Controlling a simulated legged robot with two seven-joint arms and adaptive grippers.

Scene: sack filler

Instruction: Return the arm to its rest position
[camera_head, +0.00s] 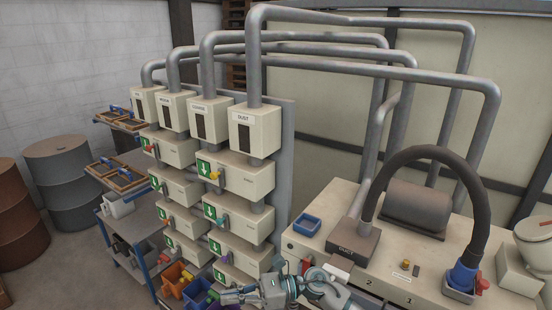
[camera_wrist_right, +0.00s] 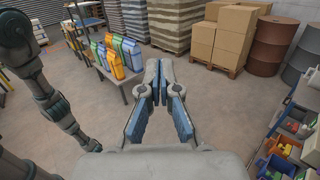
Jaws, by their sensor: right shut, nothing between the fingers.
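My right gripper (camera_head: 228,297) is at the bottom of the head view, in front of the lower part of the sack filler's boxes, pointing left. In the right wrist view its two blue-padded fingers (camera_wrist_right: 159,68) are together at the tips, with nothing between them. Open floor lies below and beyond the fingers. A grey jointed arm (camera_wrist_right: 48,95), which looks like mine, comes in at the left of the wrist view. My left gripper does not show in the head view.
Orange bins (camera_head: 172,278) and a blue cart (camera_head: 135,245) are left. The wrist view shows a table with coloured sacks (camera_wrist_right: 118,55), cardboard boxes (camera_wrist_right: 236,30) and drums (camera_wrist_right: 268,42).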

